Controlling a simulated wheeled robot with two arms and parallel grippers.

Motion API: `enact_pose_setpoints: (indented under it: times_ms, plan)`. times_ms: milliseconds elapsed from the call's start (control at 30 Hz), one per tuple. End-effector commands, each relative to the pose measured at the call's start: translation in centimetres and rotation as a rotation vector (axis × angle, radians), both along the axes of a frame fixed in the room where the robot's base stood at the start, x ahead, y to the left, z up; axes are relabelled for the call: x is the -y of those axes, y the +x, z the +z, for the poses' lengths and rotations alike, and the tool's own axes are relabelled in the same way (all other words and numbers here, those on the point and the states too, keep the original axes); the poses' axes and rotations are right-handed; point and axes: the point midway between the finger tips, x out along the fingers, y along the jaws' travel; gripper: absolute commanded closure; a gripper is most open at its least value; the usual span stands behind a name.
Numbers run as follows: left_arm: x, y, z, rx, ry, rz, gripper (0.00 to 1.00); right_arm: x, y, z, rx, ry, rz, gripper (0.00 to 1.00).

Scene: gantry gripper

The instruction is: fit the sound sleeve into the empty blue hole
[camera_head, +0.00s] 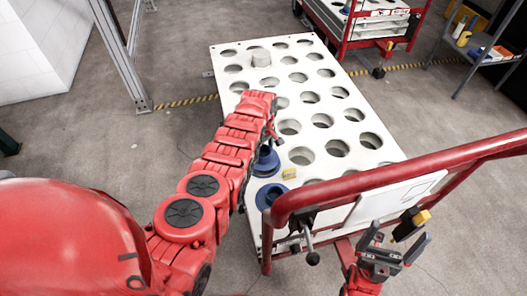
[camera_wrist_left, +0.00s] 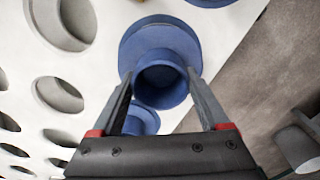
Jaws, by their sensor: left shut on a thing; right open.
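My left gripper (camera_wrist_left: 165,88) has its two fingers on either side of a blue flanged sleeve (camera_wrist_left: 160,48) in the left wrist view. The sleeve's round open end faces the camera, and its wide flange lies beyond it. Whether the flange touches the panel is unclear. Part of another blue piece (camera_wrist_left: 143,118) shows between the fingers, and one more (camera_wrist_left: 210,2) is cut off at the top. In the head view a blue sleeve (camera_head: 265,160) and a blue ring (camera_head: 268,195) sit along the panel's near left edge. My right gripper (camera_head: 385,255) is open and empty at lower right.
The white panel (camera_head: 222,60) has rows of large round holes. A red rail (camera_head: 400,178) crosses the near end. A red cart (camera_head: 350,38) stands behind.

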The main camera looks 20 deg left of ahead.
Motion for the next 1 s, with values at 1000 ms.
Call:
enact_pose_setpoints:
  times_ms: [1000]
  plan:
    - [0.0,0.1,-1.0,0.001,0.0,0.0,0.92,0.0,0.0,-1.0,0.0,0.0,0.0,0.0]
